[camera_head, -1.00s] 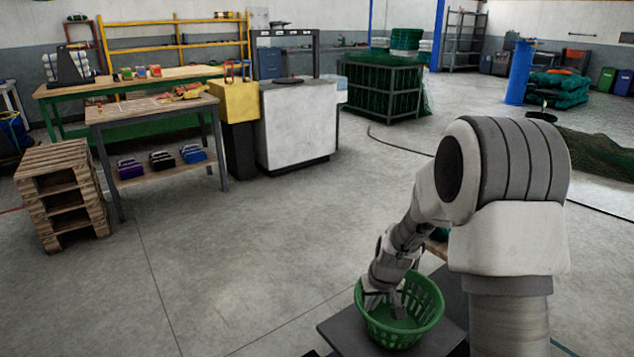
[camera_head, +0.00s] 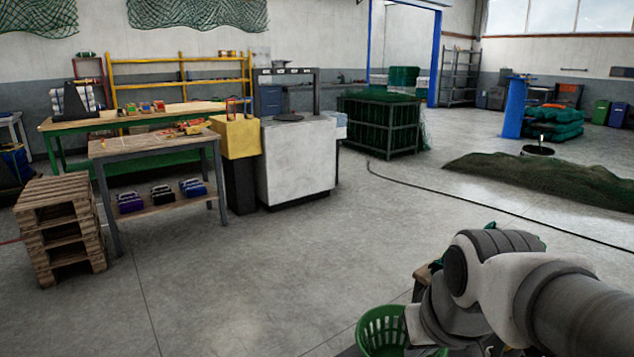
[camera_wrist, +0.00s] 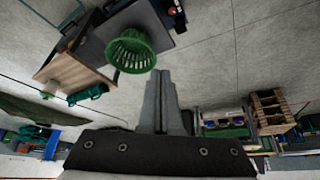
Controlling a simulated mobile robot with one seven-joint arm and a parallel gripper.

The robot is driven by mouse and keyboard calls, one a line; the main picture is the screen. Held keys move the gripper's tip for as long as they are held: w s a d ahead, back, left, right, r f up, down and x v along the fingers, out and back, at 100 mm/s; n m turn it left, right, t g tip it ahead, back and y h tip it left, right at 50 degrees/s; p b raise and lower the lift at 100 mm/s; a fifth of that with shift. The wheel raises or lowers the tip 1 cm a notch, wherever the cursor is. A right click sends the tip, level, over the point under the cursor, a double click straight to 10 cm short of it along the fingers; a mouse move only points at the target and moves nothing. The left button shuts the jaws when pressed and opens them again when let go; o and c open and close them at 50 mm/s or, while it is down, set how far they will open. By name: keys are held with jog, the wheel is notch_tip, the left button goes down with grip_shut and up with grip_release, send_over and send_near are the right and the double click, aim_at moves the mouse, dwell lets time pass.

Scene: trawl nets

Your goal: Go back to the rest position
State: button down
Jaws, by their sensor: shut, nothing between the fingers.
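My gripper (camera_wrist: 160,76) shows in the wrist view with its two fingers together and nothing between them. It is out of the green basket, which stands beyond the fingertips in that view. The green basket (camera_wrist: 131,51) sits on a dark flat platform (camera_wrist: 98,45). In the head view the basket (camera_head: 381,328) is at the bottom edge, partly hidden by my arm. My arm is folded at the lower right there, and my gripper is not visible in that view.
A workbench (camera_head: 155,143) with coloured items stands at the left, beside stacked wooden pallets (camera_head: 62,225). A white cabinet (camera_head: 297,160) and a yellow box (camera_head: 235,137) stand mid-room. A green net heap (camera_head: 555,178) lies at the right. The middle floor is clear.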

jog(key=s, duration=0.6)
notch_tip(320, 180, up, 24)
jog(key=p, duration=2.3)
jog(key=shift+d, duration=0.3)
